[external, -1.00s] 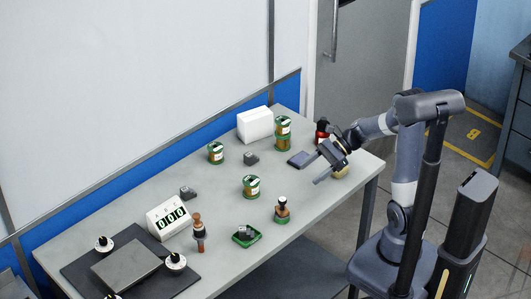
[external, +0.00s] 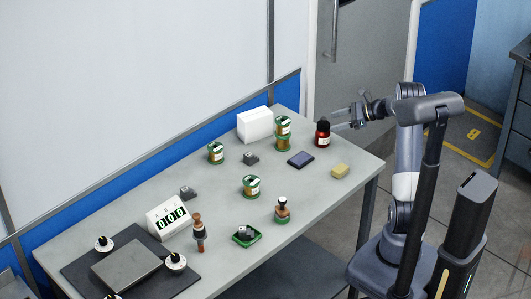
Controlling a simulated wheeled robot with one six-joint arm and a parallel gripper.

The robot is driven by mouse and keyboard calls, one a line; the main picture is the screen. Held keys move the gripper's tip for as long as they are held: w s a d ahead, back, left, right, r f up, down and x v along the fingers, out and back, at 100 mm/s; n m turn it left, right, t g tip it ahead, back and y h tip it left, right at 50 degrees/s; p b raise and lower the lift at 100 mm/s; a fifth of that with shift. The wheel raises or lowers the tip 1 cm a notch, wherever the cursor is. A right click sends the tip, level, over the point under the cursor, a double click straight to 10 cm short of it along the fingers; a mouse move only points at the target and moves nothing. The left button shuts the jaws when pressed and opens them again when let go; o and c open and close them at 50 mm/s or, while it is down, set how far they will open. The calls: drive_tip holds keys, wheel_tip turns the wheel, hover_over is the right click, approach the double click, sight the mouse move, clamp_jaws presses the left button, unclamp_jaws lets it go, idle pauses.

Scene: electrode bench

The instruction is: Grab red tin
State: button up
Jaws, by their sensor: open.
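A dark red container with a black top (external: 322,136) stands upright near the back right corner of the bench. It is the only red item I can make out, and it looks more like a bottle than a tin. My gripper (external: 338,118) is open and empty, with its fingers pointing left. In the picture the fingers lie just above and to the right of the red container; I cannot tell how far apart they are in depth.
Green-and-amber tins (external: 283,134) stand left of the red container. A white box (external: 254,125) stands at the back. The bench's (external: 300,205) front right is clear.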

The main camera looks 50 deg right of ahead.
sight(321, 124)
drive_tip(key=shift+p+x, duration=0.3)
drive_tip(key=shift+x, duration=2.8)
drive_tip(key=shift+s+f, duration=0.15)
drive_tip(key=shift+s, duration=0.05)
drive_tip(key=shift+c, duration=0.6)
clamp_jaws()
